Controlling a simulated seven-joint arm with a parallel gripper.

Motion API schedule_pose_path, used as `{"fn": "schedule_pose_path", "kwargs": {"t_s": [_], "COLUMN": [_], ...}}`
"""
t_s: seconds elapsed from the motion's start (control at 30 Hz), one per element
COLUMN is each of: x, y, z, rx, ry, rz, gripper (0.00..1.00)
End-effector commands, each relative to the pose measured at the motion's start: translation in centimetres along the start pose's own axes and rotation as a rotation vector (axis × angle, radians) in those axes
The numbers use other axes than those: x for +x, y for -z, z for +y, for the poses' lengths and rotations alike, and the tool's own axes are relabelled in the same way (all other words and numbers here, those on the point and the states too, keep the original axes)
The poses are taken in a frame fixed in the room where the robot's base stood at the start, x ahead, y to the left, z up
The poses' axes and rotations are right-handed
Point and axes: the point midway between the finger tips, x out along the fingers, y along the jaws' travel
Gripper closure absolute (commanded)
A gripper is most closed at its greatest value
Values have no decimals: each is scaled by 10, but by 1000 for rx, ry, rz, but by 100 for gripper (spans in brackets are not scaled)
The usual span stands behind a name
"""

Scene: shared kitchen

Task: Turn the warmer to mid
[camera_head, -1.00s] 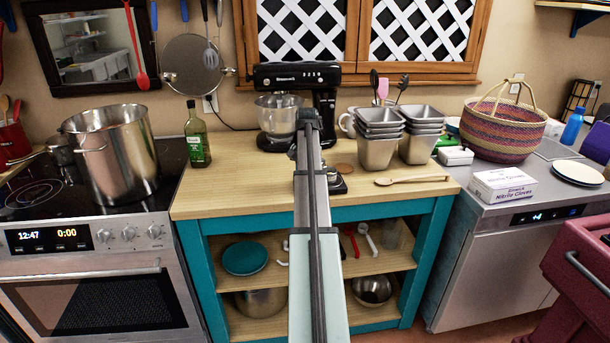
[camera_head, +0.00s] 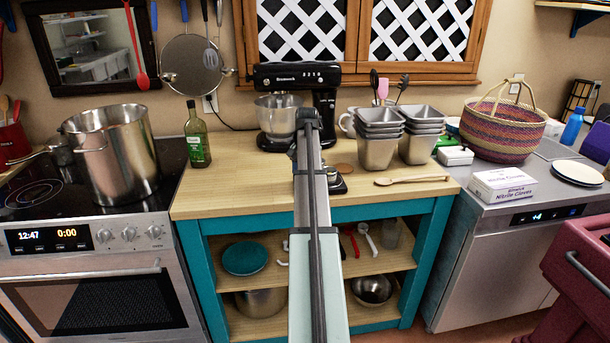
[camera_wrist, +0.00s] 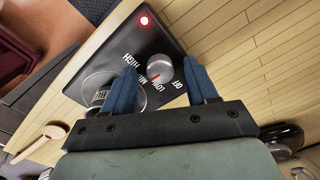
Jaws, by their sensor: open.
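The warmer (camera_wrist: 185,45) is a small black unit on the wooden counter, with a silver knob (camera_wrist: 160,66) and labels HIGH, MID, LOW and OFF. The knob's red mark appears to point toward LOW. A red light (camera_wrist: 144,20) glows at its corner. My gripper (camera_wrist: 163,72) is open, its two blue fingers on either side of the knob in the wrist view. I cannot tell whether they touch it. In the head view the warmer (camera_head: 339,186) is mostly hidden behind my arm, and the gripper is hidden there.
A wooden spoon (camera_head: 412,180) lies right of the warmer. Metal containers (camera_head: 377,150) and a black stand mixer (camera_head: 325,100) stand behind it. A green bottle (camera_head: 196,140) is at the left. The counter's front left (camera_head: 235,190) is clear.

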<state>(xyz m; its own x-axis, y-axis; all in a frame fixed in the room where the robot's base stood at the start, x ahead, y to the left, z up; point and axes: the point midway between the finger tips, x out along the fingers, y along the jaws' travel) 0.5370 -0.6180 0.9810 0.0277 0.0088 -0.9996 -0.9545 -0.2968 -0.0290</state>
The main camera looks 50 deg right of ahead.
Motion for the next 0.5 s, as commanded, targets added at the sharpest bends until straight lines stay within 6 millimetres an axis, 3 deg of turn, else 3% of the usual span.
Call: {"fn": "schedule_pose_path", "kwargs": {"t_s": [0.17, 0.5], "x": [-18, -83], "y": [1, 2], "z": [0, 0], "rx": [0, 0], "ry": [1, 1], "rz": [2, 3], "gripper": [42, 42]}}
